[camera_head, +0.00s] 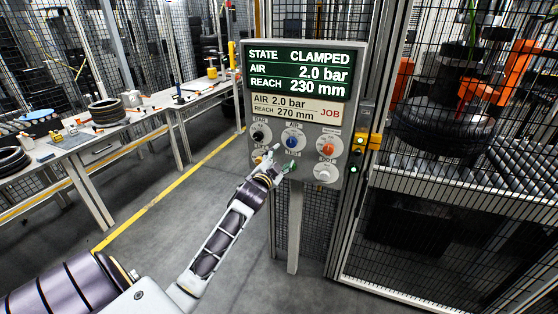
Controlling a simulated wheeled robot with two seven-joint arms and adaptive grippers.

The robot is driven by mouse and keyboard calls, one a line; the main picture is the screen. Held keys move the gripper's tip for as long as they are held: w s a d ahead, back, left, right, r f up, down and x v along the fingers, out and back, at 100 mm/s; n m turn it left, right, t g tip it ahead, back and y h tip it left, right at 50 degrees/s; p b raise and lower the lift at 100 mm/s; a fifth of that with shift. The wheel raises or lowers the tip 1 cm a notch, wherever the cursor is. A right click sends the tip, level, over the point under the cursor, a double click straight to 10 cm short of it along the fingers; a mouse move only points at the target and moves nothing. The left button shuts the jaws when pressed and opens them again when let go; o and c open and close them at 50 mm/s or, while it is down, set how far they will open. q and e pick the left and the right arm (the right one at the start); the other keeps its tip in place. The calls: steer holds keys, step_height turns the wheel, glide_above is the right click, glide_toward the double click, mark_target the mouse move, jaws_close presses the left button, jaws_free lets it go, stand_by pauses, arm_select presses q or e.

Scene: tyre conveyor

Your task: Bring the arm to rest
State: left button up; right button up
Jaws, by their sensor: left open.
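My left arm (215,240) comes in from the lower left and stretches up to the control panel (352,182). My left gripper (277,163) is open and empty in front of the panel's lower left buttons. It partly covers that corner, and I cannot tell whether it touches a button. The panel's screen (299,71) reads STATE CLAMPED, AIR 2.0 bar, REACH 230 mm. A job label (296,108) below it reads AIR 2.0 bar, REACH 270 mm. A black button (261,132), a blue button (292,141), a red button (327,149) and a white button (324,174) show. My right gripper is not in view.
A mesh fence (390,150) encloses the cell at right, with a tyre (440,132), an orange machine (490,85) and a roller conveyor (500,165). Workbenches (75,140) with tyres and tools stand at left. The floor (150,235) between is clear.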

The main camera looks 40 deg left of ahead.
arm_select(q)
steer(key=shift+s, duration=0.3)
steer(key=shift+d, duration=0.1)
stand_by(0.5)
